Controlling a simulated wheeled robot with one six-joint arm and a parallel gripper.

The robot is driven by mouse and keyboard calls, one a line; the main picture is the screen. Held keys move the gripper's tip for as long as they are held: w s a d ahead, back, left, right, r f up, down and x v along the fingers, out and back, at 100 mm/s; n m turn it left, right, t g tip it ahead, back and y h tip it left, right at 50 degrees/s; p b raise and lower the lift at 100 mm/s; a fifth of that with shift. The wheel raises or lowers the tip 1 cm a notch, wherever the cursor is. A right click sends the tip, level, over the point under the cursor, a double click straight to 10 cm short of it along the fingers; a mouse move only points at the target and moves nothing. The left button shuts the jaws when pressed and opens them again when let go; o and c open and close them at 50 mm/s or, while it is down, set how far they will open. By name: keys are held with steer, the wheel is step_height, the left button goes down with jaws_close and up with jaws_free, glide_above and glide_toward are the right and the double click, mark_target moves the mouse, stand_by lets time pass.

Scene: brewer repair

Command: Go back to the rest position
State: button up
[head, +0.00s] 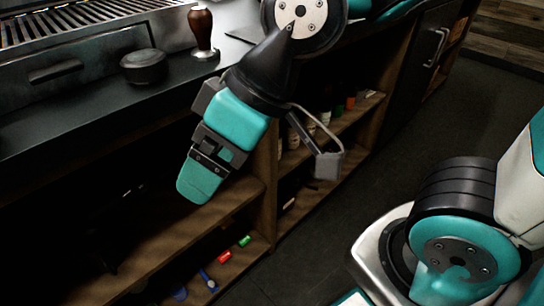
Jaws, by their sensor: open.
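My gripper (203,172) hangs in the middle of the head view, in front of the wooden shelves under the counter. Its teal fingers point down and to the left. It is open, and I see nothing held in it. The finger gap is mostly turned away from the camera. The black wrist and a small cabled camera are above and to the right of the fingers. My arm reaches up past the top edge of the picture.
The dark counter (75,134) carries a grill-topped steel machine (95,22), a wooden-handled tamper (202,30) and a round black object (144,66). Shelves (235,202) below hold bottles and small coloured items, including a red one (224,257). Dark floor (420,140) is free at the right.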

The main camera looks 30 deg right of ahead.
steer(key=s+d+m+g+h, duration=0.1)
steer(key=s+d+h, duration=0.1)
steer(key=d, duration=0.4)
steer(key=shift+s+f+m+g, duration=0.35)
steer(key=shift+s+m+g, duration=0.05)
steer(key=shift+s, duration=0.1)
steer(key=shift+r, duration=0.1)
step_height(320, 180, up, 21)
steer(key=p, duration=2.1)
steer(key=shift+s+r, duration=0.1)
steer(key=shift+c, duration=0.4)
